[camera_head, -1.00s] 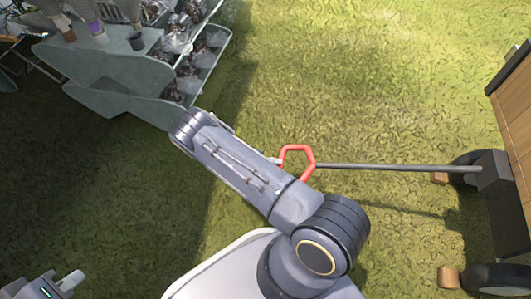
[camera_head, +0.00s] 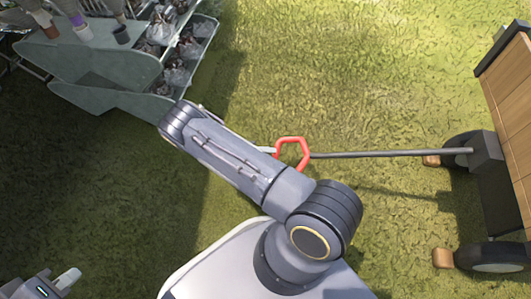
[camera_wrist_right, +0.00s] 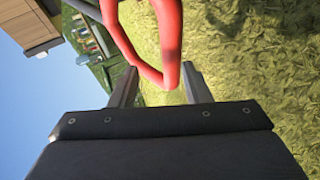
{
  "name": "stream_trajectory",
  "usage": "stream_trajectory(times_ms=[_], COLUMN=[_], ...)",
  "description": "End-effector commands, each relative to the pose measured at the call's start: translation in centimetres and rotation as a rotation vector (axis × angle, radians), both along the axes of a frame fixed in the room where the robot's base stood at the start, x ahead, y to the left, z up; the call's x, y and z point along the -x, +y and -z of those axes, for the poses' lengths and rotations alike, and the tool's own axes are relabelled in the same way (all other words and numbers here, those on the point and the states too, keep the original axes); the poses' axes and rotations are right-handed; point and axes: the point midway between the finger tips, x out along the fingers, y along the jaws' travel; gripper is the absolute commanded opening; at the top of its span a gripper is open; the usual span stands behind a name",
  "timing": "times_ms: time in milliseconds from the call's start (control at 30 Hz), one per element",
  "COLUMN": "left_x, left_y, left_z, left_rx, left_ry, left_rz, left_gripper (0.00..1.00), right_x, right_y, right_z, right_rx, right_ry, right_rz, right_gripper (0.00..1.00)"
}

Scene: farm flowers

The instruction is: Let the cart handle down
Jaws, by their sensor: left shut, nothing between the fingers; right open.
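The cart handle is a grey rod (camera_head: 385,154) with a red loop grip (camera_head: 303,150) at its free end. It reaches left from the wooden cart (camera_head: 505,95) and is held up off the grass, with its shadow below. My right arm crosses in front and hides most of the right gripper; a pale fingertip shows beside the loop. In the right wrist view my right gripper (camera_wrist_right: 158,86) is open, with the red loop (camera_wrist_right: 150,72) at the gap between its fingertips. Contact is unclear. My left gripper (camera_head: 68,280) is shut and empty at the bottom left, far from the handle.
A grey-green stand (camera_head: 105,65) with pots and wrapped plants is at the upper left. The cart's wheel (camera_head: 498,254) and wooden blocks (camera_head: 443,258) are at the right. Grass between stand and cart is clear.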

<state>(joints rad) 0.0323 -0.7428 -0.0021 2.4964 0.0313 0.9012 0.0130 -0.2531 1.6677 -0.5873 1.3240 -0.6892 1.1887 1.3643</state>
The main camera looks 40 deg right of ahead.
Motion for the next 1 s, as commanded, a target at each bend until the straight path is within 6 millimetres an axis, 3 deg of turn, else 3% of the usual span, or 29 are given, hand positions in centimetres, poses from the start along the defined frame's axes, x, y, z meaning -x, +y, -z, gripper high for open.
stream_trajectory(times_ms=[300,500,1000], left_x=[0.0,0.0,0.0], left_y=[0.0,0.0,0.0], left_z=[-1.4,-1.7,-1.6], left_rx=[0.000,0.000,0.000], left_ry=[0.000,0.000,0.000], left_rz=[0.000,0.000,0.000], left_gripper=[0.00,0.00,0.00], right_x=[-2.1,-2.9,-3.0], right_y=[4.3,6.1,6.4], right_z=[-2.0,-2.7,-2.8], right_rx=[-0.002,-0.001,-0.002], right_ry=[-0.003,-0.001,0.000], right_rz=[-0.004,-0.003,-0.002], right_gripper=[0.43,0.43,0.43])
